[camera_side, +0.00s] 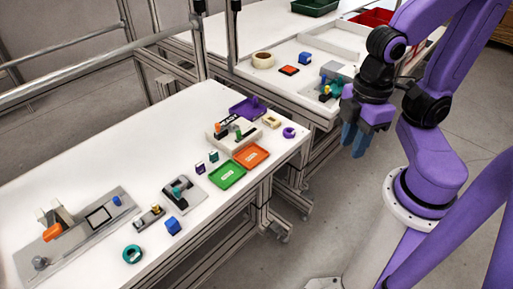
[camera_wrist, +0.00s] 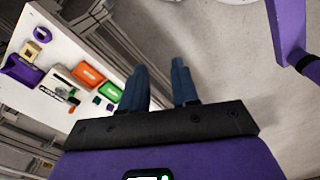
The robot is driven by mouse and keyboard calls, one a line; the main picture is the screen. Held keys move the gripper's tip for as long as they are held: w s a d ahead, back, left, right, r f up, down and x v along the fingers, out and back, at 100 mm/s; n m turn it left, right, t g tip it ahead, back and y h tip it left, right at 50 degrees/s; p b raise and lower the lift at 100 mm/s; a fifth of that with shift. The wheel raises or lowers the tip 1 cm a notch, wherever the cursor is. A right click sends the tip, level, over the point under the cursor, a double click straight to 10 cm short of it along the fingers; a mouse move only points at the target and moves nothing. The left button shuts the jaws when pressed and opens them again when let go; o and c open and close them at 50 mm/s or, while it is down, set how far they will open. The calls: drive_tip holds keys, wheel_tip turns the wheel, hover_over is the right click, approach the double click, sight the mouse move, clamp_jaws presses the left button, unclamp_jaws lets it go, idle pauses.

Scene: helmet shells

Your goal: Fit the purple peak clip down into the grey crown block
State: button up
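My gripper (camera_side: 353,140) hangs beside the table's right end, over the floor and well apart from the parts. In the wrist view its two blue fingers (camera_wrist: 160,85) stand apart with nothing between them. A small purple piece (camera_side: 200,168) lies on the table left of the green tray. A purple ring (camera_side: 289,132) lies near the table's right end. I cannot tell which purple piece is the peak clip. A grey block with black and teal parts (camera_side: 183,194) sits mid-table; I cannot tell whether it is the crown block.
A purple tray (camera_side: 245,108), an orange tray (camera_side: 252,156) and a green tray (camera_side: 227,174) are on the table. A long grey fixture (camera_side: 85,228) is at the left. A second bench (camera_side: 285,40) stands behind.

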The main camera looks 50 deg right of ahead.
drive_tip(key=shift+w, duration=0.1)
drive_tip(key=n, duration=0.5)
hover_over(201, 162)
wheel_tip(201, 162, down, 7)
wheel_tip(201, 162, down, 16)
drive_tip(key=shift+f, duration=0.15)
clamp_jaws()
